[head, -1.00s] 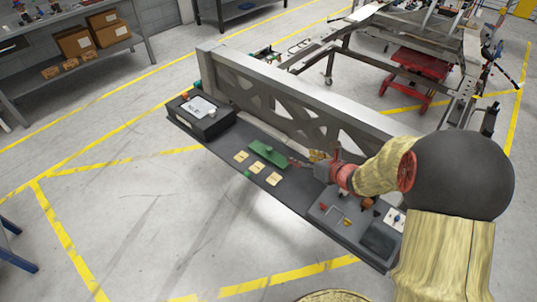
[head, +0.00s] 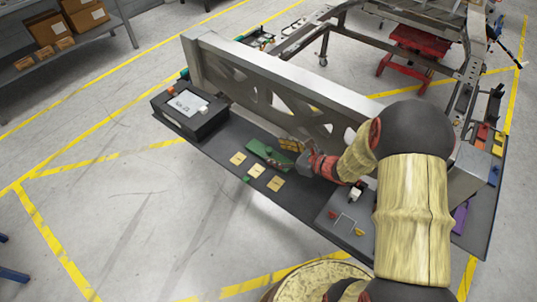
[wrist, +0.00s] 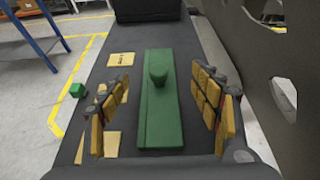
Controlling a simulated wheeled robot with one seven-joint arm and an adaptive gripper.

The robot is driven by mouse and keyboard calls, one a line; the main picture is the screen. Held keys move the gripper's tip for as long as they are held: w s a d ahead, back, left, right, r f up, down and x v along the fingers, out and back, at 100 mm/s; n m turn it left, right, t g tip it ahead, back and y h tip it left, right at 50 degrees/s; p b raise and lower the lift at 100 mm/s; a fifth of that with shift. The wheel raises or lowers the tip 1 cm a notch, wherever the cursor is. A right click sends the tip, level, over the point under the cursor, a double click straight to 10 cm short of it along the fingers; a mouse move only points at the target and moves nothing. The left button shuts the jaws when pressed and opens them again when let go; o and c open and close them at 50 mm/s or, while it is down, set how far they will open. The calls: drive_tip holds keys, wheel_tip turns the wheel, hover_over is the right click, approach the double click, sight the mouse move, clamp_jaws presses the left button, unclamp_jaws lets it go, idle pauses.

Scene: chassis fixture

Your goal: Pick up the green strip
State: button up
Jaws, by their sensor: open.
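The green strip (head: 262,152) lies flat on the dark shelf (head: 222,160) beside the metal beam. In the wrist view the strip (wrist: 160,120) runs away from me, with a rounded green knob (wrist: 158,75) standing on it. My gripper (head: 292,156) is at the strip's right end in the head view. In the wrist view its yellow-padded fingers (wrist: 162,104) are spread wide, one on each side of the strip, with a gap on both sides. Nothing is held. The exact height above the strip is hard to tell.
A black box (head: 190,112) stands at the shelf's far end. The lattice beam (head: 285,88) rises close along the shelf. A grey tray (head: 335,222) is at right.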

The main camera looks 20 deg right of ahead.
sight(269, 151)
drive_tip(key=x, duration=0.2)
drive_tip(key=b+x, duration=0.1)
drive_tip(key=x, duration=0.1)
drive_tip(key=shift+s+f, duration=0.25)
drive_tip(key=shift+f, duration=0.05)
drive_tip(key=shift+w+a, duration=0.15)
drive_tip(key=shift+w, duration=0.15)
drive_tip(key=shift+c, duration=0.5)
drive_tip(key=c, duration=1.5)
clamp_jaws()
